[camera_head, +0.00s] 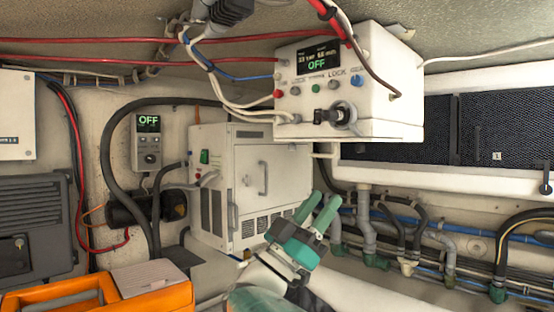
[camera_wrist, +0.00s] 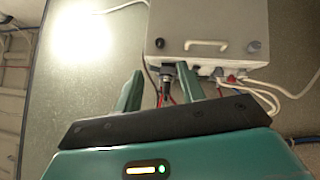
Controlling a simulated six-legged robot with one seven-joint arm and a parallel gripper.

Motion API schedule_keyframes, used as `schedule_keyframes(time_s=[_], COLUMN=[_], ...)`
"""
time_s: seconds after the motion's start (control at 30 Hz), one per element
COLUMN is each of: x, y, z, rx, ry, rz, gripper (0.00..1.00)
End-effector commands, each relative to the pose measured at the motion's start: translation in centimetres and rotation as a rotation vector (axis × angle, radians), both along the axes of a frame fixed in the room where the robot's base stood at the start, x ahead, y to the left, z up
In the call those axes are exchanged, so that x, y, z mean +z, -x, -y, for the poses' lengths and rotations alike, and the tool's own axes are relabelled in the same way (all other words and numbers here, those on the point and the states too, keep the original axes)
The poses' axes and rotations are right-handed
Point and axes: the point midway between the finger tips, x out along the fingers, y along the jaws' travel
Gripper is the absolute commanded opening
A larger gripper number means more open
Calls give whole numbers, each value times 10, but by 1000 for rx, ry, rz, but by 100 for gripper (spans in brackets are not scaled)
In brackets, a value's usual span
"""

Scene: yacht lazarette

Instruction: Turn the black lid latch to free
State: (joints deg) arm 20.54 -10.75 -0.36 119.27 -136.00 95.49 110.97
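A small black latch (camera_head: 546,180) sits at the far right of the head view, on the white rim of a locker with a dark mesh front (camera_head: 430,128). It looks upright, and its exact setting is too small to tell. My gripper (camera_head: 315,212) is low in the middle of the head view, well to the left of the latch and apart from it. Its two green fingers are spread with nothing between them. In the wrist view my gripper (camera_wrist: 160,90) is also open and points toward a white box (camera_wrist: 208,30); the latch is not seen there.
A white control box (camera_head: 355,95) with an OFF display and a black key-like knob (camera_head: 335,115) hangs above my gripper. A white cabinet (camera_head: 245,185) stands behind it to the left. Pipes and hoses (camera_head: 410,235) run below the locker. An orange toolbox (camera_head: 150,290) is at lower left.

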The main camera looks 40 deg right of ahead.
Motion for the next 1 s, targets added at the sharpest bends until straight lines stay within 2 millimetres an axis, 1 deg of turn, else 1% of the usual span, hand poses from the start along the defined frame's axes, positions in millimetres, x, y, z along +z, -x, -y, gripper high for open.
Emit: schedule_keyframes(time_s=[0.2,0.5,0.7,1.0], x=[30,70,83,85], y=[6,13,14,15], z=[29,69,82,84], rx=[-4,-4,-1,-1], ry=[0,-1,-2,-2], rz=[2,-1,-1,-2], gripper=[39,39,39,39])
